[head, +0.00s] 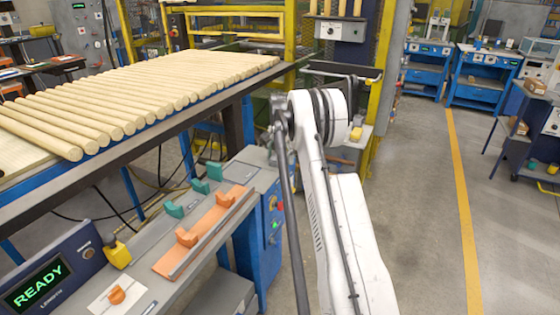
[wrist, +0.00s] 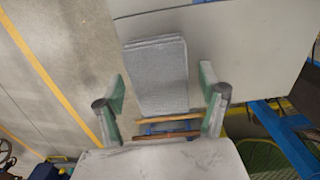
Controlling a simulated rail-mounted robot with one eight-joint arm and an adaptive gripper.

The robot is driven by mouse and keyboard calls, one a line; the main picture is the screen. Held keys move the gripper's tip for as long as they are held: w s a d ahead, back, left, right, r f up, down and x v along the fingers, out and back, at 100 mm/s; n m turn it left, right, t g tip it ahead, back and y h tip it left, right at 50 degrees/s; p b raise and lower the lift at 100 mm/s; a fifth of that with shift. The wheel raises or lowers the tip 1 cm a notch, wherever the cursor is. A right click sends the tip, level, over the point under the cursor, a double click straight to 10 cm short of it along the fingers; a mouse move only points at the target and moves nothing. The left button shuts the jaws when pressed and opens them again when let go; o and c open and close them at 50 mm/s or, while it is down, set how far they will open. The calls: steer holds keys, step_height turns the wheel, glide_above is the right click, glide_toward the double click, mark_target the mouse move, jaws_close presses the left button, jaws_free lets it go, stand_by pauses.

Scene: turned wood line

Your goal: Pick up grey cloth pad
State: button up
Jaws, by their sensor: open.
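The grey cloth pad (wrist: 157,78) shows in the wrist view as a speckled grey rectangle with rounded corners and layered edges, like a folded cloth or small stack. My gripper (wrist: 162,82) is open, with one green-padded finger to the left of the pad and one to the right. There is a gap on both sides, and neither finger appears to touch the pad. I cannot tell the height between fingers and pad. In the head view my white arm reaches away from me; my gripper and the pad cannot be made out there.
In the wrist view, brown and blue strips (wrist: 168,128) lie just below the pad, and a pale grey surface (wrist: 235,45) is beside it. In the head view, a table of wooden rods (head: 140,92) and a bench with orange (head: 205,232) and green holders stand left.

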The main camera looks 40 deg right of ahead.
mark_target(280, 155)
steer(key=shift+c, duration=0.4)
steer(key=c, duration=1.2)
steer(key=shift+o, duration=0.2)
steer(key=shift+r, duration=0.2)
steer(key=shift+r, duration=0.25)
step_height(280, 155, up, 4)
steer(key=shift+f+p, duration=0.25)
steer(key=shift+p, duration=0.05)
steer(key=a+r, duration=0.6)
steer(key=a, duration=0.5)
steer(key=shift+a+r+p, duration=0.35)
